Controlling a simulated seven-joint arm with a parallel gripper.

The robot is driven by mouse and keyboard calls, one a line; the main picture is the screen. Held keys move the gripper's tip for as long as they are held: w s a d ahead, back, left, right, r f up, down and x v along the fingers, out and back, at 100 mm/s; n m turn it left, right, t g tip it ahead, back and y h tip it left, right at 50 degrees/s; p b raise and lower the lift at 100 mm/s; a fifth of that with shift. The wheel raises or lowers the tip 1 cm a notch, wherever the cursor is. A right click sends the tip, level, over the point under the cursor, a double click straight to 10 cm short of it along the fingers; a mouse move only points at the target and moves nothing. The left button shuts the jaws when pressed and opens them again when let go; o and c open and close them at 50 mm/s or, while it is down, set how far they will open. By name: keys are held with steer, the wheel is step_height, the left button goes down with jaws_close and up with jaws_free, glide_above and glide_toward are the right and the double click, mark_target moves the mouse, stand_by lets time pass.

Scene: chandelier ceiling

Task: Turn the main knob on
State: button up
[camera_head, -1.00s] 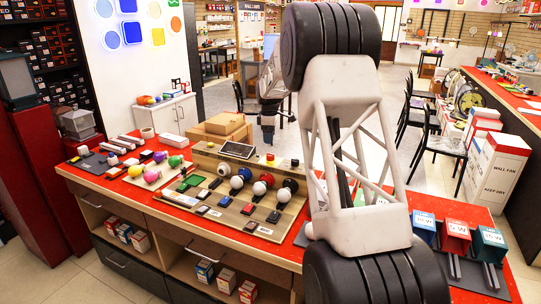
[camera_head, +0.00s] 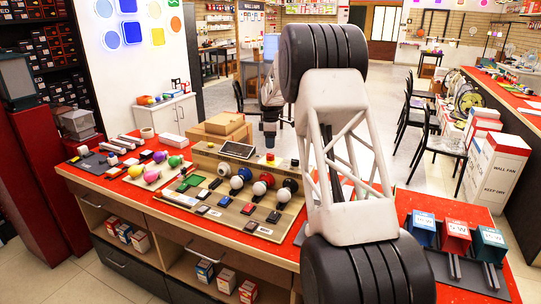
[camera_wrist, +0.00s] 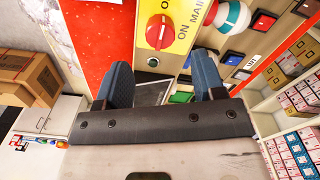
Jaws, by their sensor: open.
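The main knob (camera_wrist: 158,31) is a red round knob with a grip bar, on a yellow plate (camera_wrist: 181,42) marked "ON" and "MAIN" in the wrist view. In the head view the knob (camera_head: 270,156) is a small red spot at the top of the wooden demo board (camera_head: 225,160). My gripper (camera_wrist: 164,76) is open, with two blue-grey fingers spread apart and nothing between them. The knob lies beyond the fingertips, apart from them. In the head view my gripper (camera_head: 269,138) hangs above the back of the board near the knob.
The board carries several bulbs (camera_head: 260,188), rocker switches (camera_head: 248,209) and a dark tablet-like panel (camera_head: 238,150). Cardboard boxes (camera_head: 224,123) stand behind it. Coloured balloon-shaped items (camera_head: 160,156) lie to the left and coloured boxes (camera_head: 456,236) to the right on the red counter (camera_head: 130,188).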

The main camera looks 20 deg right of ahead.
mark_target(270, 154)
steer(key=shift+f, duration=3.35)
steer(key=shift+c, duration=0.3)
steer(key=c, duration=0.9)
steer(key=shift+o, duration=0.2)
